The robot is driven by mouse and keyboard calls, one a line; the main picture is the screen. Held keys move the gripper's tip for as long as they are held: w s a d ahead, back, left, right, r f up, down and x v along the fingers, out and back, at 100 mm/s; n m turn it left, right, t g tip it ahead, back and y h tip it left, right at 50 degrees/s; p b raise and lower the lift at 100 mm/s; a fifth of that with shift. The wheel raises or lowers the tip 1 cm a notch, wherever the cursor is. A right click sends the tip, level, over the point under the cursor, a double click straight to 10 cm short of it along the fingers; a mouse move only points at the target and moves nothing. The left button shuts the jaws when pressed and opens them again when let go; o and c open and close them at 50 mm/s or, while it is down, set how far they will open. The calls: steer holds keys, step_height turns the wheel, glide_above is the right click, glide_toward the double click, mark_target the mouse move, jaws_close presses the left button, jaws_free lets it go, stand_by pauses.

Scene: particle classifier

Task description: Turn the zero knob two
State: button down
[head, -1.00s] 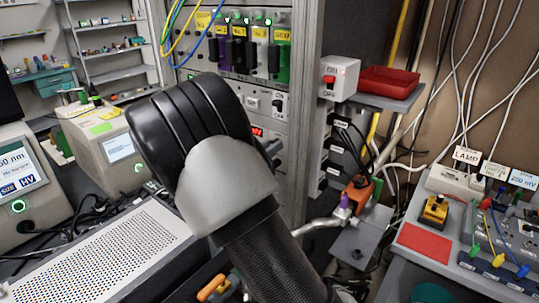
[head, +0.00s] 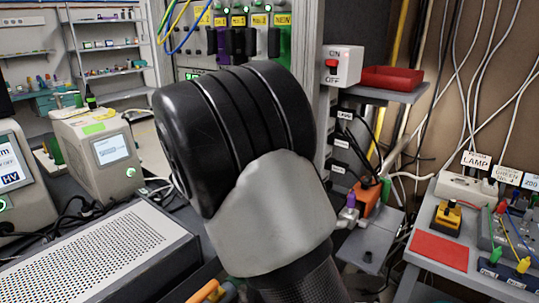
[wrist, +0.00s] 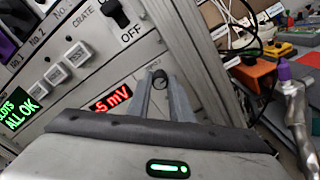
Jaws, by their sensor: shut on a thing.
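In the wrist view my gripper (wrist: 161,80) has its two grey fingers reaching to the panel, shut on a small dark round knob (wrist: 157,73), taken to be the zero knob; its label is not readable. In the head view my own dark arm hides the gripper, the knob and most of the panel.
A green display (wrist: 18,112) reads "SLOTS ALL OK", beside several white buttons (wrist: 67,62). A crate switch (wrist: 116,14) sits above. At right stand an orange box (head: 369,197) with cables and a red tray (head: 392,78) on a shelf.

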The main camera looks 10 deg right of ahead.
steer(key=shift+f+m+b, duration=0.1)
steer(key=shift+m+b, duration=1.1)
steer(key=shift+b, duration=0.15)
steer(key=c, duration=1.6)
jaws_free()
steer(key=p+v, duration=0.1)
steer(key=v, duration=1.6)
steer(key=shift+s+a+p, duration=0.15)
steer(key=shift+s+p, duration=0.1)
steer(key=shift+p, duration=0.15)
